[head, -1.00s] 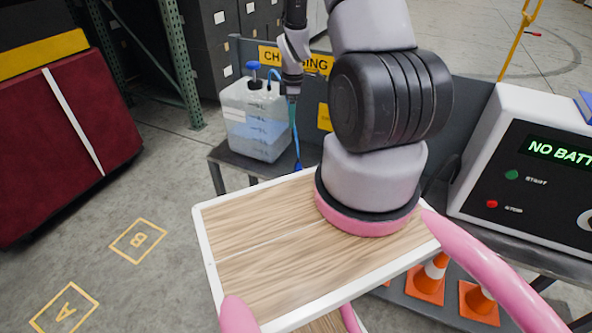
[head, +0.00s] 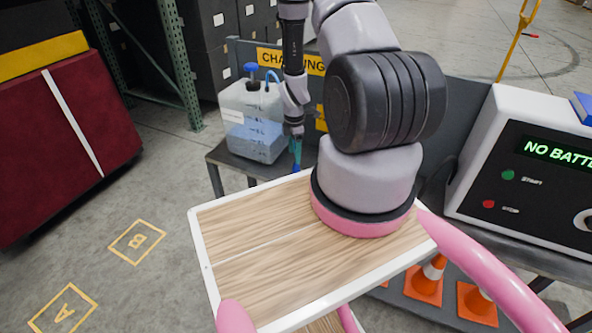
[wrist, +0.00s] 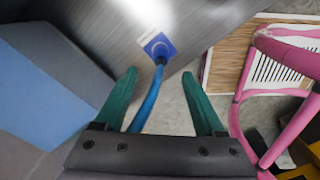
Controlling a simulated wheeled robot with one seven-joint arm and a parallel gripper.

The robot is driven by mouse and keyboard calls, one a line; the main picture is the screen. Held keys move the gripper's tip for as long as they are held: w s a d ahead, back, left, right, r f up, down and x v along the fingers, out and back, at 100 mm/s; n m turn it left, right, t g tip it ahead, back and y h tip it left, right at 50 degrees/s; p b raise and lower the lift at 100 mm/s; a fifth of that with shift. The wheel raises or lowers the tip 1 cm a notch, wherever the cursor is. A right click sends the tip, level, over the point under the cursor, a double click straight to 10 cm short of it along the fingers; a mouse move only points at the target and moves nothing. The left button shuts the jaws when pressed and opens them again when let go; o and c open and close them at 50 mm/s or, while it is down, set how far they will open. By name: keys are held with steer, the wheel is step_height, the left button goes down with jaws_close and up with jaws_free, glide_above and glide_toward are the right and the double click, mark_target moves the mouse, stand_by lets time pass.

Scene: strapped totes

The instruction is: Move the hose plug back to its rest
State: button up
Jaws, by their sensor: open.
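My gripper (head: 296,150) hangs at the front edge of the grey metal stand, just right of the jug, in the head view. In the wrist view its two green fingers (wrist: 159,75) are open and apart. A blue hose (wrist: 148,100) runs between them, and neither finger is clearly closed on it. Blue shows below the fingers in the head view (head: 297,169).
A translucent jug (head: 254,120) with blue liquid and a blue cap stands left of my gripper on the metal stand (head: 232,158). A charger box (head: 530,165) reading "NO BATT" stands right. Orange cones (head: 424,285) sit below.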

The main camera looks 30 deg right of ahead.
mark_target(296, 168)
steer(key=shift+f, duration=1.45)
steer(key=shift+d+f, duration=0.15)
steer(key=shift+f, duration=1.15)
steer(key=shift+d+f, duration=0.1)
steer(key=shift+f, duration=1.2)
jaws_close()
